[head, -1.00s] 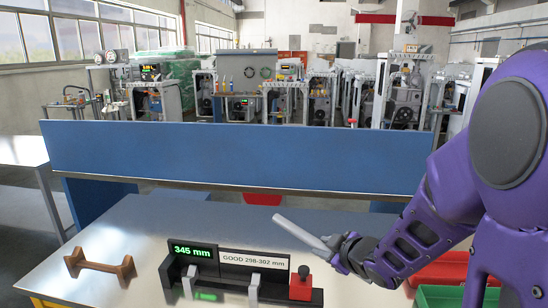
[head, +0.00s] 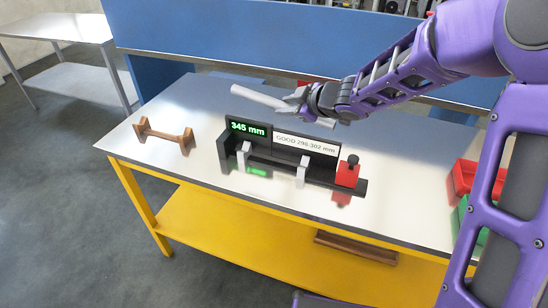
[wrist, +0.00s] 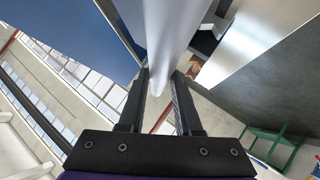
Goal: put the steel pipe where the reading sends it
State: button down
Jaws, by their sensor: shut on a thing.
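The steel pipe (head: 258,97) is a pale grey rod, held above the bench in a slant. My gripper (head: 300,101) is shut on it; the wrist view shows the pipe (wrist: 168,40) between both fingers (wrist: 160,92). Below and in front of it stands a black gauge (head: 275,172) with two light uprights and a red block (head: 347,172) at its right end. Its green display (head: 248,128) reads 345 mm. The white label (head: 305,142) says GOOD 298-302 mm. The pipe is clear of the gauge.
A wooden cradle (head: 165,136) stands empty at the left of the bench (head: 200,105). A red bin (head: 464,177) and a green bin (head: 470,222) are at the right, partly hidden by my arm. A blue panel (head: 230,50) stands behind the bench.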

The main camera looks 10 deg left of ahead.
jog(key=shift+a+r, duration=0.25)
jog(key=shift+a, duration=0.7)
jog(key=shift+d+f+b, duration=0.1)
jog(key=shift+f+b, duration=3.65)
jog(key=shift+f, duration=5.15)
jog(key=c, duration=0.8)
grip_release()
jog(key=shift+s+f, duration=0.1)
jog(key=shift+o, duration=1)
